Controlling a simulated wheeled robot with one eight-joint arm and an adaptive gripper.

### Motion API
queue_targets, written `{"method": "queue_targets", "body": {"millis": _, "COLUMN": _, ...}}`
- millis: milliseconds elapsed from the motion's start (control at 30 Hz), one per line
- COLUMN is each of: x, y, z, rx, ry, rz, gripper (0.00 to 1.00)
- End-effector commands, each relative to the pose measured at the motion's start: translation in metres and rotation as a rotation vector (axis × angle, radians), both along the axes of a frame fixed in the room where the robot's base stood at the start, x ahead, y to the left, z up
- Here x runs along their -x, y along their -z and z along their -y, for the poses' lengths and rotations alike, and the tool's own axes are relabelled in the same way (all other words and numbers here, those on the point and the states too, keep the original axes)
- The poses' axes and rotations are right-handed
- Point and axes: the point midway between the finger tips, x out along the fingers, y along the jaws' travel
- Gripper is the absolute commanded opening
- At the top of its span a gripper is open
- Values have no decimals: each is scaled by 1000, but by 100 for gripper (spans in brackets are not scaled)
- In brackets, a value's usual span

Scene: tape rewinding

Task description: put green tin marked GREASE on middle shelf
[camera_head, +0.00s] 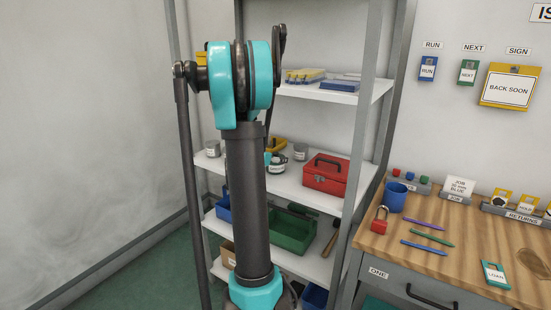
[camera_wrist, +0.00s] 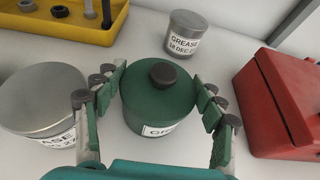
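The green tin (camera_wrist: 160,100) stands upright in the wrist view, with a dark knob on its lid. Its white label is partly cut off and shows only "GR". My gripper (camera_wrist: 162,88) has one padded finger on each side of this tin, very close to its sides. I cannot tell whether the pads press on it. The tin appears over or on a white shelf surface.
A large grey tin (camera_wrist: 42,100) is close on the left. A smaller grey GREASE tin (camera_wrist: 186,35) stands behind. A red box (camera_wrist: 285,105) is on the right, also on the middle shelf (camera_head: 285,187) in the head view. A yellow tray (camera_wrist: 85,22) lies at the back left.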

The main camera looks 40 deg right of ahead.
Motion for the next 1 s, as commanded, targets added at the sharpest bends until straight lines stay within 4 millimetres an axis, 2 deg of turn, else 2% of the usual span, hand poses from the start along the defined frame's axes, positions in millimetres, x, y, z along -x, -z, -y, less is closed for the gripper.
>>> {"method": "queue_targets", "body": {"millis": 400, "x": 0, "y": -4, "z": 0, "rx": 0, "ry": 0, "rz": 0, "gripper": 77}}
{"method": "queue_targets", "body": {"millis": 467, "x": 1, "y": -5, "z": -5, "rx": 0, "ry": -1, "rz": 0, "gripper": 77}}
{"method": "queue_targets", "body": {"millis": 1000, "x": 35, "y": -41, "z": -86, "rx": 0, "ry": -2, "rz": 0, "gripper": 77}}
